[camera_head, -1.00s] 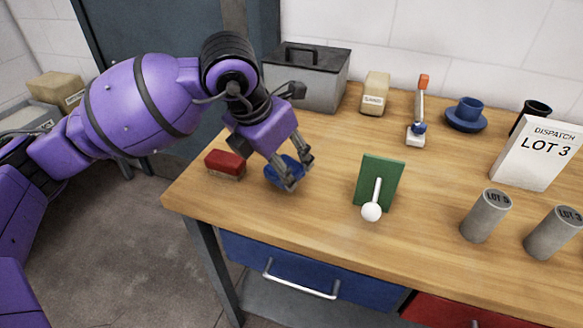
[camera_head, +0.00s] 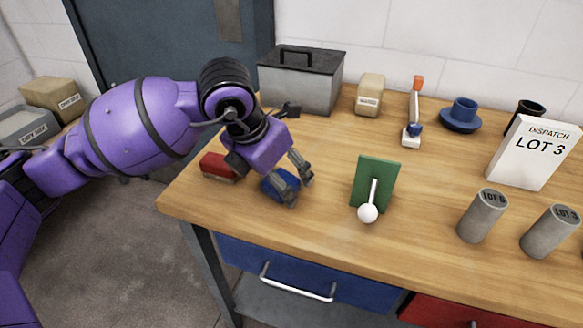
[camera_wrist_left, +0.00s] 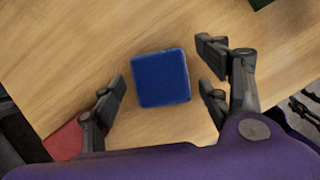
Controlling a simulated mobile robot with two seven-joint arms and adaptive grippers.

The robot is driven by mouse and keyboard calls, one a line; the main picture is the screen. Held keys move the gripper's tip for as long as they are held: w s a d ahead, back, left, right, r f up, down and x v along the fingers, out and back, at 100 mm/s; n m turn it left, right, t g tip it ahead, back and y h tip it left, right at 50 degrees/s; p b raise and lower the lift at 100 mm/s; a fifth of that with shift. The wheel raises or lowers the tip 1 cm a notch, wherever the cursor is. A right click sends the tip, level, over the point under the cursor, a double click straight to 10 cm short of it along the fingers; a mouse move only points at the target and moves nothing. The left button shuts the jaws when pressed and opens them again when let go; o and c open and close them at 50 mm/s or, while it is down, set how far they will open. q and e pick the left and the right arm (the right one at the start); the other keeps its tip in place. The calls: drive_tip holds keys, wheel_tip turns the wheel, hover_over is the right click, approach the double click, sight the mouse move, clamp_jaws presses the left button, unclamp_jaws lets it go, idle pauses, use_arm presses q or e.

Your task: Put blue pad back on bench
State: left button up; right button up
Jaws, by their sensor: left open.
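The blue pad (camera_head: 277,187) lies on the wooden bench (camera_head: 325,140) near its left front, just right of a red block (camera_head: 216,167). My left gripper (camera_head: 299,189) is over the pad, low to the bench, and partly hides it in the head view. In the left wrist view, the pad (camera_wrist_left: 162,78) shows as a blue square between the spread fingers of my left gripper (camera_wrist_left: 163,75). Gaps show between pad and fingers, so the gripper is open. My right gripper is not in view.
A green plate with a white-knobbed lever (camera_head: 375,186) stands right of the gripper. A grey metal box (camera_head: 300,85) is behind. Bare bench lies between the box and the lever.

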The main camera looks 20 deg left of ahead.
use_arm(q)
drive_tip(key=shift+a+r, duration=0.1)
drive_tip(key=shift+r, duration=0.45)
drive_tip(key=v, duration=1.1)
drive_tip(key=shift+p, duration=0.35)
drive_tip(key=shift+s+r, duration=0.1)
drive_tip(key=shift+s, duration=0.05)
